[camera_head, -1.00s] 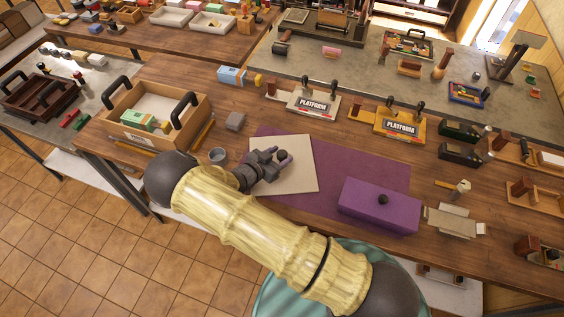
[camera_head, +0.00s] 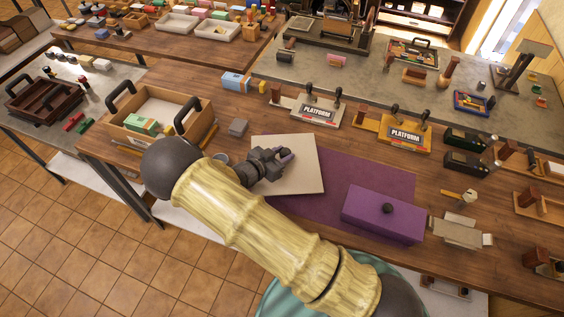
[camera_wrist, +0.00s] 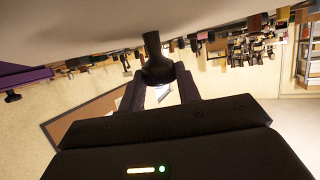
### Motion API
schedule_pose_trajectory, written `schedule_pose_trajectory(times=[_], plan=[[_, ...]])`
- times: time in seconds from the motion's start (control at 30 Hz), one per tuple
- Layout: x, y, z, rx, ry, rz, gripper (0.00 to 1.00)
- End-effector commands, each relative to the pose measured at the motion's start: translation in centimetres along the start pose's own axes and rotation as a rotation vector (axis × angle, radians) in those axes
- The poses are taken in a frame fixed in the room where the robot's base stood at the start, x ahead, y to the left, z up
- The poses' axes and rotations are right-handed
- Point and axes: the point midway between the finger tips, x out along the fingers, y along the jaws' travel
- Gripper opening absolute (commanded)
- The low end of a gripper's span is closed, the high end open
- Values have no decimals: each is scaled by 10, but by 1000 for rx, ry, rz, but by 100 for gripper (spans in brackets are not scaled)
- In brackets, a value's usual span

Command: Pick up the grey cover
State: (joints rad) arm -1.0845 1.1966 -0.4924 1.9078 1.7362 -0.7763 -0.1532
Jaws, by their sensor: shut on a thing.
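The grey cover (camera_head: 304,178) is a pale, flat, square plate in the head view, at the left part of the purple mat and overlapping it. My gripper (camera_head: 284,158) is over the middle of the plate. In the wrist view the pale cover (camera_wrist: 75,85) fills the upper part, and its dark knob (camera_wrist: 157,66) sits between the two fingers of my gripper (camera_wrist: 160,85). The gripper is shut on the knob. The underside of the cover is hidden, and I cannot tell exactly how high it is above the table.
A purple box with a black knob (camera_head: 382,218) sits on the purple mat (camera_head: 335,205) to the right. Two platform stands (camera_head: 318,110) (camera_head: 405,133) lie behind.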

Motion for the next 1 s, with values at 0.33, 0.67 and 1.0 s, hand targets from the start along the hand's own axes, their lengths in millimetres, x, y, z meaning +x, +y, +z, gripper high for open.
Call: schedule_pose_trajectory(times=[0.33,0.67,1.0], plan=[[-16,0,-44,1,0,1,0],[-19,0,-52,-2,1,1,0],[-19,0,-52,-2,1,1,0]])
